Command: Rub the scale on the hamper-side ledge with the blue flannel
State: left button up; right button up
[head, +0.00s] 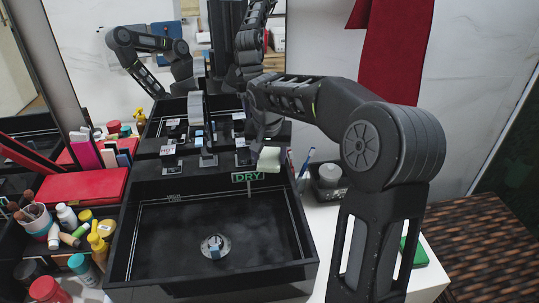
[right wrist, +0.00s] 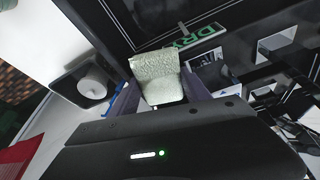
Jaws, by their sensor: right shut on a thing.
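My right gripper (head: 264,132) is shut on a pale green-white, soft-looking pad (head: 268,160). In the right wrist view the pad (right wrist: 158,78) is bent, with a textured face, and sticks out between the fingers. It is above the back rim of the black sink (head: 205,240), beside a green "DRY" label (head: 246,177); I cannot tell whether it touches anything. I cannot make out a blue flannel, and the held pad does not look blue. I cannot pick out any scale on a ledge. My left gripper is not in view.
Bottles and a brush cup (head: 36,221) crowd the left, near a red case (head: 85,187). A dark tray with a white roll (head: 330,174) stands right of the sink. A green item (head: 414,252) lies on the right counter. A red towel (head: 393,50) hangs behind.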

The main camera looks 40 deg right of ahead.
jog(key=shift+a+f, duration=0.1)
jog(key=shift+a, duration=0.05)
jog(key=shift+w+d+r+p, duration=0.2)
jog(key=shift+d+p, duration=0.15)
jog(key=shift+p, duration=0.05)
jog(key=shift+w+d+f, duration=0.1)
jog(key=shift+w+d, duration=0.45)
jog(key=shift+d, duration=0.05)
jog(key=shift+s, duration=0.1)
jog(key=shift+s+a+f+b, duration=0.15)
jog(key=shift+s+a+b, duration=0.2)
jog(key=shift+s, duration=0.15)
jog(key=shift+s+a, duration=0.15)
jog(key=shift+s, duration=0.3)
jog(key=shift+f, duration=0.1)
